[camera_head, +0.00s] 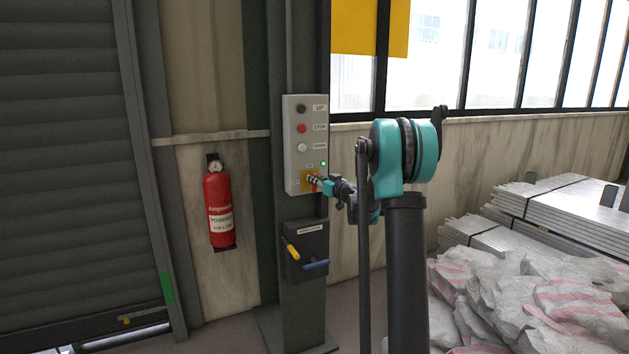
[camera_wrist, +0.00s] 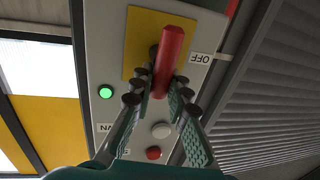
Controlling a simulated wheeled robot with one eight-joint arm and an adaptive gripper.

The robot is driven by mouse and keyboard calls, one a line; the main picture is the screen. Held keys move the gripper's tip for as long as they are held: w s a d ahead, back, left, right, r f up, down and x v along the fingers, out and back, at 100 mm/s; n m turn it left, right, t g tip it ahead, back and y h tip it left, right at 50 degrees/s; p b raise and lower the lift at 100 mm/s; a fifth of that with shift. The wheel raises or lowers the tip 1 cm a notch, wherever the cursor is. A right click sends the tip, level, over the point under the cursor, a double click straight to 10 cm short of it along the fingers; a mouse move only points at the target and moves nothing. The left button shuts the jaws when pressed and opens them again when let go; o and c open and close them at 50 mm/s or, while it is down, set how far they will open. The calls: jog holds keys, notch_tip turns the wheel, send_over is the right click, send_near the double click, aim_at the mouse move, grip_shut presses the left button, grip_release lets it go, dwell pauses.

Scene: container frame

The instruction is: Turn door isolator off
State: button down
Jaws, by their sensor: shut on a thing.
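The door control box (camera_head: 299,130) is a light grey panel on a dark green post in the head view. It has a black, a red and a white button in a column and a lit green lamp (camera_head: 323,163). The isolator has a red handle (camera_wrist: 169,57) on a yellow plate (camera_wrist: 139,30), seen large in the wrist view. An OFF label (camera_wrist: 200,58) is beside the plate. My gripper (camera_wrist: 158,92) has its fingers on both sides of the red handle, shut on it. In the head view my gripper (camera_head: 318,183) is at the box's lower part and hides much of the handle.
A black holder (camera_head: 306,250) with yellow and blue handles hangs below the box. A red fire extinguisher (camera_head: 219,206) hangs on the wall to the left, beside a grey roller door (camera_head: 65,150). Stacked panels (camera_head: 560,210) and grey sacks (camera_head: 540,300) fill the right.

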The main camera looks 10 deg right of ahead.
jog(key=m, duration=0.4)
jog(key=shift+w+d+f+t, duration=0.1)
jog(key=shift+d+t, duration=0.2)
jog(key=shift+d, duration=0.05)
jog(key=m+t+h, duration=0.1)
jog(key=m, duration=0.4)
jog(key=f+m+t, duration=0.1)
jog(key=m, duration=0.4)
jog(key=d+f+m+h, duration=0.1)
jog(key=m, duration=0.5)
jog(key=shift+w+d+t+h, duration=0.1)
jog(key=shift+w+t+h, duration=0.1)
jog(key=shift+t+h, duration=0.15)
jog(key=c, duration=1.5)
grip_release()
jog(key=shift+o, duration=0.2)
